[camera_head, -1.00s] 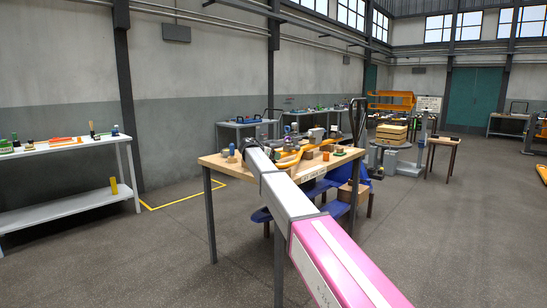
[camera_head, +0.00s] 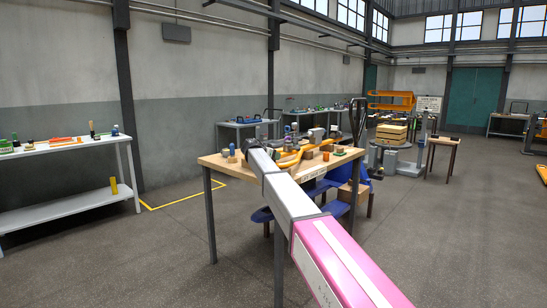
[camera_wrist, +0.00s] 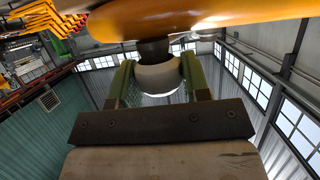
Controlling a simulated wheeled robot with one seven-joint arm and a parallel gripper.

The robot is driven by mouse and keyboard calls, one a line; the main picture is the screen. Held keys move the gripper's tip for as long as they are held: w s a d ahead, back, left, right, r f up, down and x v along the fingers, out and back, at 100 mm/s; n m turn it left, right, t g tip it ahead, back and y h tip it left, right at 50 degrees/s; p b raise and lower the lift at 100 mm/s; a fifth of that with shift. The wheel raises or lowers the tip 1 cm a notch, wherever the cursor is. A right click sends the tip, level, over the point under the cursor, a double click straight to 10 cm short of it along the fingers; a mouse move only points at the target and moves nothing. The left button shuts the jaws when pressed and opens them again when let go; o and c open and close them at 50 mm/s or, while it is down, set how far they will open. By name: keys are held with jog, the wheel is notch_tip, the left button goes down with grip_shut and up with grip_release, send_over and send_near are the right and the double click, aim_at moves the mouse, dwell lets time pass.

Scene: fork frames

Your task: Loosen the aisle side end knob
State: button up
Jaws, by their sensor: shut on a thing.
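In the wrist view, my gripper (camera_wrist: 158,70) has its two green-padded fingers on either side of a pale grey, rounded knob (camera_wrist: 158,79). The fingers are shut on it. The knob sits on a dark collar (camera_wrist: 153,50) just under a long orange-yellow fork part (camera_wrist: 190,18). I cannot tell from these views whether this is the aisle side end. In the head view, the yellow fork frame (camera_head: 290,158) lies on the wooden workbench (camera_head: 215,161), and my arm hides the gripper and the knob.
Small parts and blocks, including an orange-brown one (camera_head: 326,157), crowd the bench top around the frame. Blue shapes and a wooden box (camera_head: 352,194) are below the bench. A grey shelf table (camera_head: 70,202) stands at the left. The floor (camera_head: 440,240) at right is open.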

jog(key=n+t+y, duration=0.1)
jog(key=n+y, duration=0.1)
jog(key=n+t+y, duration=0.1)
jog(key=n+y, duration=0.1)
jog(key=shift+s+d+y, duration=0.15)
jog(key=shift+y, duration=0.25)
jog(key=n+y, duration=0.5)
jog(key=y, duration=0.1)
jog(key=shift+n+t, duration=0.4)
jog(key=n+g+y, duration=0.1)
jog(key=n+y, duration=0.1)
jog(key=n+g+y, duration=0.1)
jog(key=n+y, duration=0.1)
jog(key=y, duration=0.1)
jog(key=shift+w+n, duration=0.2)
jog(key=shift+n, duration=0.2)
jog(key=shift+s+f+n+g+y, duration=0.1)
jog(key=shift+n+g+y, duration=1.4)
jog(key=shift+n+y, duration=0.15)
jog(key=o, duration=0.9)
